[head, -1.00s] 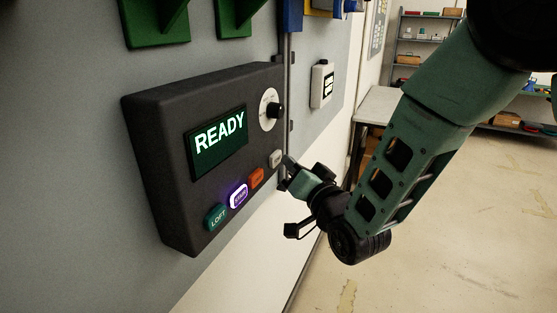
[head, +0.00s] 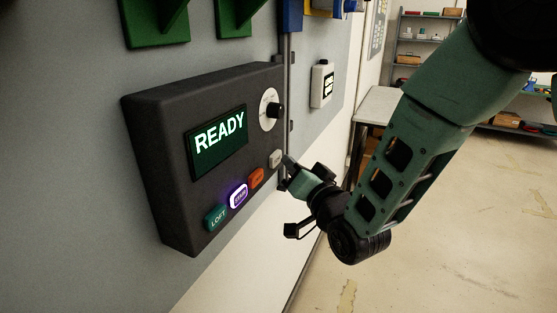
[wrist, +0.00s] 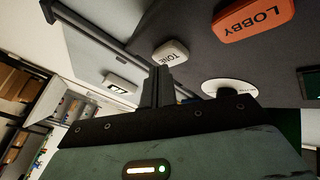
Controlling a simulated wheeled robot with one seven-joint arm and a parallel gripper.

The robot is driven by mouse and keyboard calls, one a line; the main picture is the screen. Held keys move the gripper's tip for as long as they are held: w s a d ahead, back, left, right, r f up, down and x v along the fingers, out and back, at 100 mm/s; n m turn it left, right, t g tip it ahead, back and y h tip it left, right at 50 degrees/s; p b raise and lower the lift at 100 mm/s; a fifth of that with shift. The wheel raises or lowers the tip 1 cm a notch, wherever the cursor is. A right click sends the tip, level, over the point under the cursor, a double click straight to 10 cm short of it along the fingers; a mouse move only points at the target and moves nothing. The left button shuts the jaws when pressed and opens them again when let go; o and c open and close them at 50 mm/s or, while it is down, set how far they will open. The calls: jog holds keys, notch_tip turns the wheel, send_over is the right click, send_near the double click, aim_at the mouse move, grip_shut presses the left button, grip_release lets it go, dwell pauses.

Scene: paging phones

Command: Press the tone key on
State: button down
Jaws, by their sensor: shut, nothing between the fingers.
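The tone key (wrist: 171,52) is a pale grey button marked TONE on the dark paging panel (head: 165,150). In the head view the tone key (head: 275,158) is at the panel's lower right, at the right end of the key row. My gripper (head: 289,164) is shut and empty, its tips just right of the key. In the wrist view my gripper (wrist: 160,75) points at the key, with the tips close below it. I cannot tell whether they touch. The panel's screen (head: 218,141) reads READY.
An orange LOBBY key (wrist: 254,18) sits beside the tone key. A purple key (head: 239,195) with a lit rim and a teal LOFT key (head: 216,217) are further left. A dial (head: 270,109) is above. A white wall box (head: 321,84) is to the right.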

jog(key=shift+a, duration=0.1)
jog(key=shift+w+a+b, duration=0.15)
jog(key=shift+a+b, duration=0.2)
jog(key=shift+b, duration=0.05)
jog(key=shift+s+d+b, duration=0.2)
jog(key=shift+d+b, duration=0.2)
jog(key=shift+d, duration=0.05)
jog(key=d+b, duration=0.1)
jog(key=d, duration=0.1)
jog(key=s+d, duration=0.1)
jog(key=s+d+b, duration=0.1)
jog(key=d, duration=0.1)
jog(key=shift+d+b, duration=0.3)
dwell(0.3)
